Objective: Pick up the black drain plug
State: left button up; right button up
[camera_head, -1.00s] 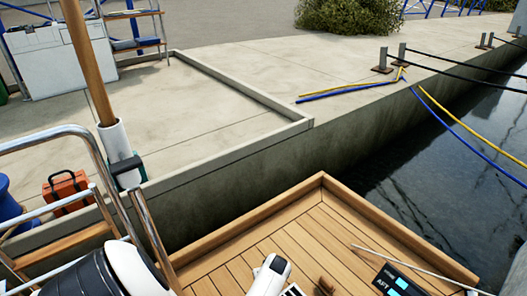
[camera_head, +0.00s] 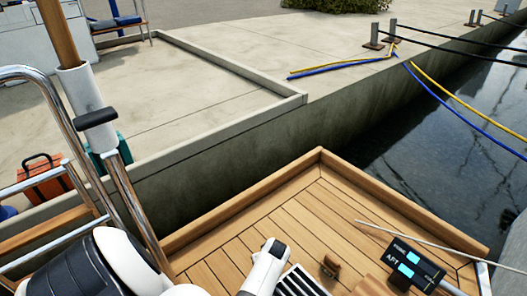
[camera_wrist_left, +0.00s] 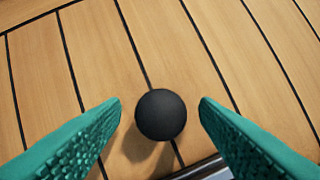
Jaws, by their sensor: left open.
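A round black object, which looks like the black drain plug (camera_wrist_left: 161,114), is in the middle of the left wrist view, over the wooden deck (camera_wrist_left: 90,60). A shadow lies just below it. My left gripper (camera_wrist_left: 160,106) is open, its two teal ridged fingers on either side of the plug, with a visible gap on each side. In the head view a white link of my arm reaches over the deck at the bottom; the gripper and the plug cannot be made out there. My right gripper is not in view.
A black display panel (camera_head: 403,262) stands at right. Steel rails (camera_head: 150,235) and a white post (camera_head: 78,92) rise at left. A wooden coaming (camera_head: 250,200) edges the deck; beyond are quay and water.

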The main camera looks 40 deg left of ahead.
pick_arm(q)
jog(key=shift+f, duration=0.1)
jog(key=c, duration=1.1)
